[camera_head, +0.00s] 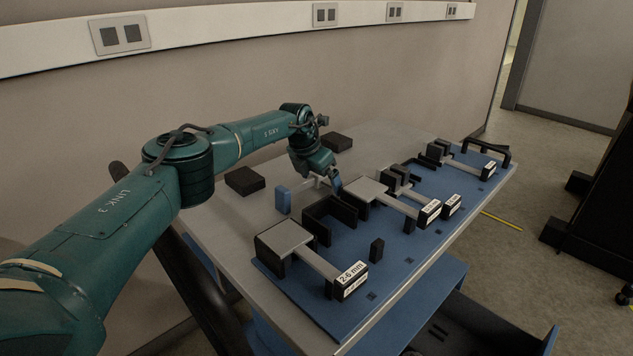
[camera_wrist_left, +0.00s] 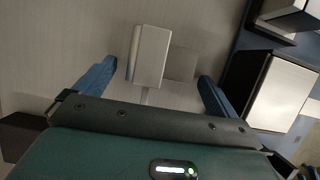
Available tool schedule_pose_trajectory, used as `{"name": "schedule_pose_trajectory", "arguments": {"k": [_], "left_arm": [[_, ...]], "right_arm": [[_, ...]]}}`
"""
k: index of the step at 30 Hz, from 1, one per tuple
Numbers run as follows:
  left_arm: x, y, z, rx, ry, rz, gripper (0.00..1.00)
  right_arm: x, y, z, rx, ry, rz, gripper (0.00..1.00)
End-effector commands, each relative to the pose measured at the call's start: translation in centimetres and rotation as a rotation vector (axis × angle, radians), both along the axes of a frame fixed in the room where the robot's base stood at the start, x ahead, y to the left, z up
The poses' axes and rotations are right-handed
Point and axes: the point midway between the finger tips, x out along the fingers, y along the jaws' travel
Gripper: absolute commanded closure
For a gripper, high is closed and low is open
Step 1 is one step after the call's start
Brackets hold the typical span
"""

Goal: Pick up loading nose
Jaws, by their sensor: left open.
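My left gripper (camera_head: 310,188) is low over the grey table, beside the left edge of the blue mat, with its two blue fingers apart. In the left wrist view the open fingers (camera_wrist_left: 157,76) stand on either side of a pale grey block (camera_wrist_left: 150,54), which looks like the loading nose. My right gripper is out of view.
The blue mat (camera_head: 385,278) carries black fixtures with grey plates and labelled blocks, including one marked "2-6 mm" (camera_head: 351,280). A black U-shaped holder (camera_head: 330,221) is close by the gripper. Dark blocks (camera_head: 245,181) (camera_head: 336,142) lie on the table (camera_head: 222,219) near the wall.

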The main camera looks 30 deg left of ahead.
Motion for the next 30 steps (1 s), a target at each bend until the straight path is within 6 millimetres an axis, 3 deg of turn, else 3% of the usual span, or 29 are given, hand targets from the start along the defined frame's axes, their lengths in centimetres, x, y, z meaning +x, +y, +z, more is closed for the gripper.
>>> {"name": "schedule_pose_trajectory", "arguments": {"k": [23,30], "left_arm": [[-0.02,0.02,0.05,0.0,0.0,0.0,0.66],[0.06,0.01,0.34,-0.001,-0.003,0.001,0.67]], "right_arm": [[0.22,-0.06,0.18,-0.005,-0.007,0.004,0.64],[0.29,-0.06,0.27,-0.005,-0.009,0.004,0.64]]}}
